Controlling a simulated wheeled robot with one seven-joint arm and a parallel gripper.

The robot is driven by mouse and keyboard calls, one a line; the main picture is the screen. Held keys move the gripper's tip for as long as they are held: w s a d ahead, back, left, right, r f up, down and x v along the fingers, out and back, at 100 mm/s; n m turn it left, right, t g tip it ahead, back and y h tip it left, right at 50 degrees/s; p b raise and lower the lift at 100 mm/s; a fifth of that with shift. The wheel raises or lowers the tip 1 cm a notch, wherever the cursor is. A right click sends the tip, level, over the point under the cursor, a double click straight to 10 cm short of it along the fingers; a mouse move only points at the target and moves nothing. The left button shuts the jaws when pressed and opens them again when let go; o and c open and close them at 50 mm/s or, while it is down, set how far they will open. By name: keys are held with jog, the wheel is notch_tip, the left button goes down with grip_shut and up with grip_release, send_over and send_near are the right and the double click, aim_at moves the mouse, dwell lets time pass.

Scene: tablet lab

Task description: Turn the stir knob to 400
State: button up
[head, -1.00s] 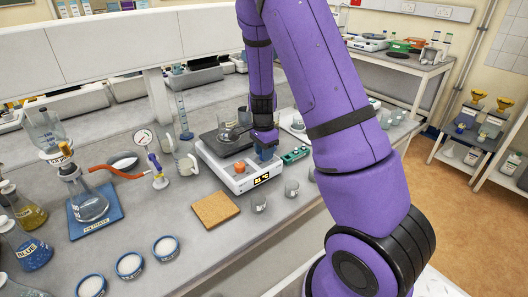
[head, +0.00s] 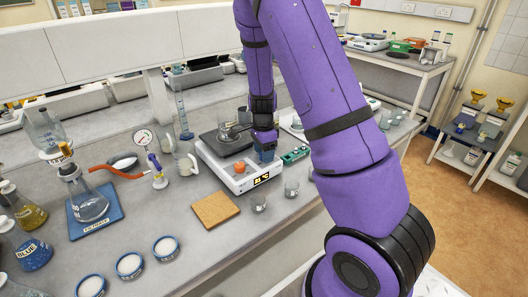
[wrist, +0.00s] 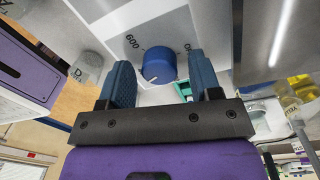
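The stir knob (wrist: 158,65) is blue and round, with a white pointer mark on its lower-left rim in the wrist view. It sits on the pale face of the hotplate stirrer (head: 212,160). A "600" label (wrist: 132,41) is printed up and left of it; another label at right is partly hidden by a finger. My gripper (wrist: 158,66) is open, one blue finger on each side of the knob, with visible gaps. In the head view my gripper (head: 266,153) is at the stirrer's right end and hides the knob.
A green block (head: 295,155) lies right of the stirrer. Small beakers (head: 259,202) and a cork mat (head: 215,209) are in front.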

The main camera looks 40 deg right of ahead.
notch_tip(320, 180, up, 11)
jog(key=shift+w, duration=0.25)
dwell(0.5)
jog(key=shift+f, duration=0.1)
dwell(0.3)
jog(key=s+a+r+n+t+y, duration=0.1)
jog(key=s+a+r+n, duration=0.4)
jog(key=r, duration=0.3)
jog(key=s+a+r+n+t+y, duration=0.1)
jog(key=s+a+r+n+t, duration=0.15)
jog(key=s+r+n, duration=0.35)
jog(key=s+a+r+n+t+h, duration=0.1)
jog(key=s+a+r+n, duration=0.1)
jog(key=s, duration=0.6)
jog(key=s+a+r+n+t+h, duration=0.1)
jog(key=s+a+r+n, duration=0.2)
jog(key=s+r+n, duration=0.2)
jog(key=s+n, duration=0.2)
jog(key=s, duration=0.1)
jog(key=shift+a+r, duration=0.15)
jog(key=shift+a, duration=0.15)
